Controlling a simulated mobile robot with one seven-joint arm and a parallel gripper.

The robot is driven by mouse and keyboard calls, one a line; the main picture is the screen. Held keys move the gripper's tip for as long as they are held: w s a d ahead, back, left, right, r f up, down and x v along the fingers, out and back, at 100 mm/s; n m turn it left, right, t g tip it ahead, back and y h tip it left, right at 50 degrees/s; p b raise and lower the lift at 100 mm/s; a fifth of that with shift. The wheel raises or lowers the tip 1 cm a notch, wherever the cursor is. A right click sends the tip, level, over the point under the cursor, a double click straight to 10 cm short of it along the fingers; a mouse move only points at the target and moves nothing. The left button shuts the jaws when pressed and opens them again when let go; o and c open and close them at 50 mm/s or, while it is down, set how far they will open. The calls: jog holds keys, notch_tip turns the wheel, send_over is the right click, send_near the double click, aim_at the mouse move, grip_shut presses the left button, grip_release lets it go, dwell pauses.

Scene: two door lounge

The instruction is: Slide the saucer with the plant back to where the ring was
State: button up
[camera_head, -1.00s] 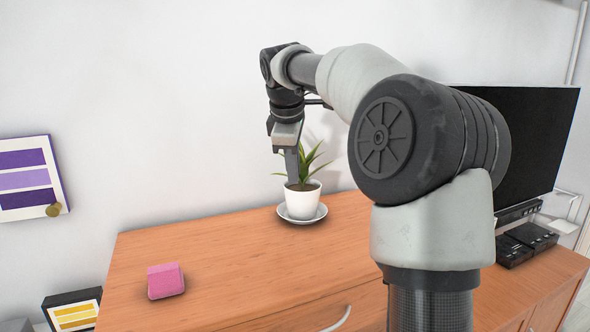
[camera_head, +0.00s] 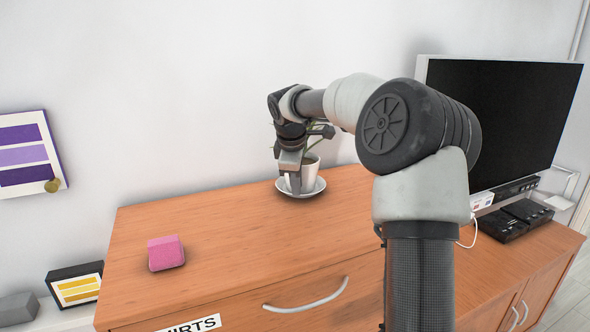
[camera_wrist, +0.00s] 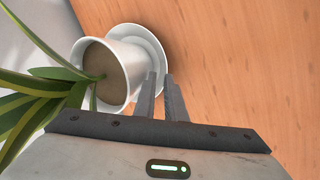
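The white saucer (camera_head: 321,187) stands on the wooden dresser top near the wall, with a white pot (camera_head: 311,173) upright on it. The plant's green leaves (camera_wrist: 40,88) show in the wrist view and are mostly behind my arm in the head view. My gripper (camera_head: 295,189) points down at the saucer's near side, in front of the pot. In the wrist view my gripper's fingertips (camera_wrist: 161,75) are close together with a narrow gap, over the saucer's rim (camera_wrist: 158,52). I cannot tell whether they pinch or touch the rim. No ring is visible.
A pink block (camera_head: 166,252) sits on the dresser top (camera_head: 240,235) at front left. The wood between it and the saucer is clear. A dark screen (camera_head: 505,125) and black boxes (camera_head: 515,220) stand at right. The wall is close behind the saucer.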

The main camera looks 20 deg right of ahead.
jog(key=shift+x, duration=1.3)
grip_shut()
